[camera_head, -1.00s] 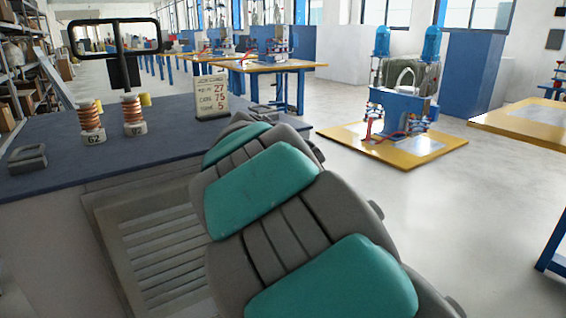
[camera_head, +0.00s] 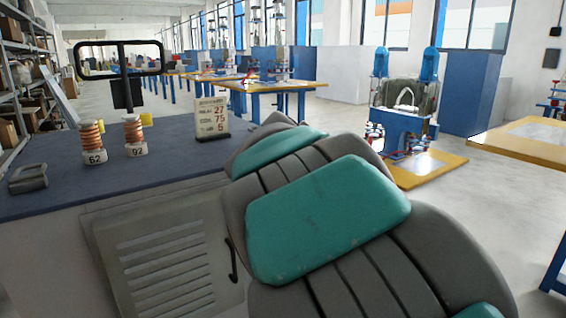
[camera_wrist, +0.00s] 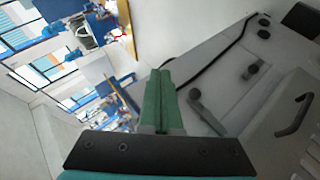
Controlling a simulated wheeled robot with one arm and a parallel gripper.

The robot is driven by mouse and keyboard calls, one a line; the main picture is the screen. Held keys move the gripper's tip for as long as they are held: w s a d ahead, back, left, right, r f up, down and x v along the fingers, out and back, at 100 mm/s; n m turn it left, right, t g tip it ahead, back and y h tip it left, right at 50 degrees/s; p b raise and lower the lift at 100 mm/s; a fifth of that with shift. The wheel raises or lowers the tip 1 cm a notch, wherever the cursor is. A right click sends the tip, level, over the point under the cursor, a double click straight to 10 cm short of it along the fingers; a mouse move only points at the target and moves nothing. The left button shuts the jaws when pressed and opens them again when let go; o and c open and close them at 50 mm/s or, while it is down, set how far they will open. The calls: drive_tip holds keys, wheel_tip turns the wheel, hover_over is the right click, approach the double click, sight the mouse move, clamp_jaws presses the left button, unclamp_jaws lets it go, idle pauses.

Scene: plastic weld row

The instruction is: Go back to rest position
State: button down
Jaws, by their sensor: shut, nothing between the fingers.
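My own arm, grey with teal pads, fills the lower middle and right of the head view. My gripper is not visible there. In the wrist view my gripper (camera_wrist: 160,95) shows two green fingers pressed together, with nothing between them. It is clear of any surface I can make out. Beside it on the right is a pale grey panel (camera_wrist: 225,85) with dark knobs, a lever and a black cable.
In the head view, a dark-topped bench (camera_head: 60,195) holds two copper-coloured coils marked 62 (camera_head: 92,142) and 92 (camera_head: 134,135), a number sign (camera_head: 212,118) and a grey device (camera_head: 28,178).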

drive_tip(key=s+d+f+m+g, duration=0.3)
drive_tip(key=s+d+f, duration=0.25)
drive_tip(key=s, duration=0.35)
drive_tip(key=s+d+f+m+g, duration=0.25)
drive_tip(key=s+d+f, duration=0.3)
drive_tip(key=s, duration=0.35)
drive_tip(key=s+a+f+m+g+y, duration=0.1)
drive_tip(key=s+f, duration=0.4)
drive_tip(key=s, duration=0.7)
drive_tip(key=s+a+f+m+g+y, duration=0.2)
drive_tip(key=s+f+g+y, duration=0.1)
drive_tip(key=s, duration=1)
drive_tip(key=shift+s+f+g, duration=0.15)
drive_tip(key=shift+f+g, duration=0.75)
drive_tip(key=shift+g, duration=0.35)
